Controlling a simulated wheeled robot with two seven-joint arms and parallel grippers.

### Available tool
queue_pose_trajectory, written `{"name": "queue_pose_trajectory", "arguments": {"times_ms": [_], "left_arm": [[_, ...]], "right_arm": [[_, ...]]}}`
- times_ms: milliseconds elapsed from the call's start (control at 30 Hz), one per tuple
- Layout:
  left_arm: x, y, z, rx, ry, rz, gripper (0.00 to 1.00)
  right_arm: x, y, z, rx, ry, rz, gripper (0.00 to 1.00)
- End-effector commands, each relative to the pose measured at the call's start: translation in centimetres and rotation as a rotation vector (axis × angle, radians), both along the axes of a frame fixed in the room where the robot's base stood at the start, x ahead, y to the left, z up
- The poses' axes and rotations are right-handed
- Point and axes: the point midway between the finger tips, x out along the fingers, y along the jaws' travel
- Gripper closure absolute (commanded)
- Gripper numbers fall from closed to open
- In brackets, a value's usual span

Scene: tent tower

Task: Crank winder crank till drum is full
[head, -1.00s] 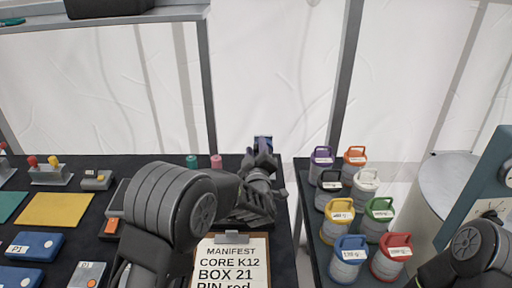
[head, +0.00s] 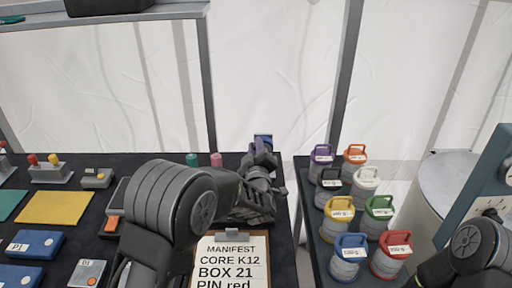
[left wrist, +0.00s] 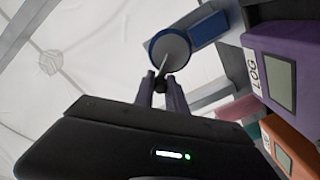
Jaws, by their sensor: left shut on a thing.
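The winder (head: 263,138) shows as a small blue piece at the back edge of the black table, mostly hidden behind my left gripper. How full the drum is cannot be seen. My right arm shows at lower right, with its gripper out of view.
A manifest clipboard (head: 232,258) lies in front of my left arm. A tray (head: 311,225) of several coloured-lid canisters stands to the right. A purple LOG box (left wrist: 285,62) and an orange box (left wrist: 290,150) sit close beside the gripper in the wrist view.

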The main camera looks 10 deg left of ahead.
Motion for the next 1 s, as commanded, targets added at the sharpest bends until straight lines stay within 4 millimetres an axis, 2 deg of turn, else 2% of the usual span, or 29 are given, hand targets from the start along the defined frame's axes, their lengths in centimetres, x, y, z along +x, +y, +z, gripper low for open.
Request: {"name": "queue_pose_trajectory", "arguments": {"times_ms": [467, 1000], "left_arm": [[0.1, -0.3, 0.1, 0.096, 0.021, 0.0, 1.0], [0.4, -1.8, 0.7, 0.477, 0.097, 0.0, 1.0]], "right_arm": [[0.0, 0.0, -0.6, 0.0, 0.0, 0.0, 1.0], [0.0, 0.0, -1.4, 0.0, -0.001, 0.0, 1.0]]}}
